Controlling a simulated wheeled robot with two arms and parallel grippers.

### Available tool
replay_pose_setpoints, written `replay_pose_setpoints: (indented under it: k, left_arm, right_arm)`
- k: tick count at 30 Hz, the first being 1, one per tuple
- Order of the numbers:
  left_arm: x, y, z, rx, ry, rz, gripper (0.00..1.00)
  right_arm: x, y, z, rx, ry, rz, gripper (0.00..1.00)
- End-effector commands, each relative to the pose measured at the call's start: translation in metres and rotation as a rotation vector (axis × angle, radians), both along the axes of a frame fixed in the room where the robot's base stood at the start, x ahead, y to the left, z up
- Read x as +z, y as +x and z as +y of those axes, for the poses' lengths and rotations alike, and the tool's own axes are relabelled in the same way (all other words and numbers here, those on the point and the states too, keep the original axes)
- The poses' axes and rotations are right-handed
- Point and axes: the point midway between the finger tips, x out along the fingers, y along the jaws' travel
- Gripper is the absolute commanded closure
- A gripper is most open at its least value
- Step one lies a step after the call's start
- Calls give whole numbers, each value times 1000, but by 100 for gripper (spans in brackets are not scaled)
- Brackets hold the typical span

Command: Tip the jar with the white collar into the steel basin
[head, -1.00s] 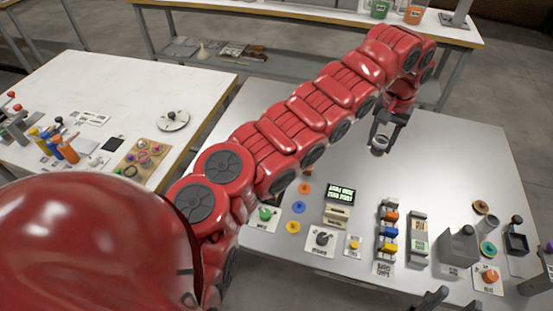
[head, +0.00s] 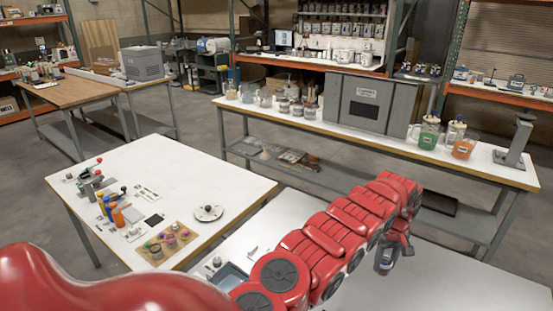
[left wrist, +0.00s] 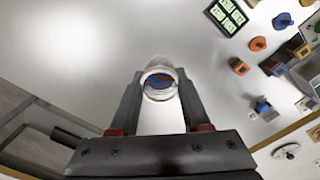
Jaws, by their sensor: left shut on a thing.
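My left gripper (head: 390,254) reaches over the white-topped table nearest me, at the right of the head view. In the left wrist view its two fingers (left wrist: 159,76) are shut on a round jar (left wrist: 159,84) with a whitish collar around its rim. Blue and orange-red contents show in the jar's mouth. In the head view the jar is small and mostly hidden by the gripper. A grey-blue square basin (head: 232,276) stands on the near table at lower middle, partly hidden by my left arm; the jar is well to its right. My right gripper is out of view.
A left table (head: 95,205) holds bottles, a wooden tray (head: 168,245) and a round plate (head: 209,213). A back bench (head: 330,128) carries jars, a grey cabinet (head: 365,103) and green and orange jugs. In the left wrist view, the surface left of the jar is clear.

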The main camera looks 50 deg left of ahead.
Motion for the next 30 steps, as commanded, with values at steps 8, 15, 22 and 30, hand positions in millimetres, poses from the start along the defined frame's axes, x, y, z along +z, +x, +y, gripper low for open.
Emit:
replay_pose_setpoints:
  k: [8,15,22,30]
  left_arm:
    - [-17,-46,105,527,-1,10,100]
    - [-35,-109,180,988,2,12,100]
    - [-50,-185,228,1430,0,18,100]
    - [-61,-251,248,1778,-3,24,100]
  right_arm:
    - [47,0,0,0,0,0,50]
    - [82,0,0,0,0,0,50]
    - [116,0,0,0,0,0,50]
    - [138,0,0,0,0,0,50]
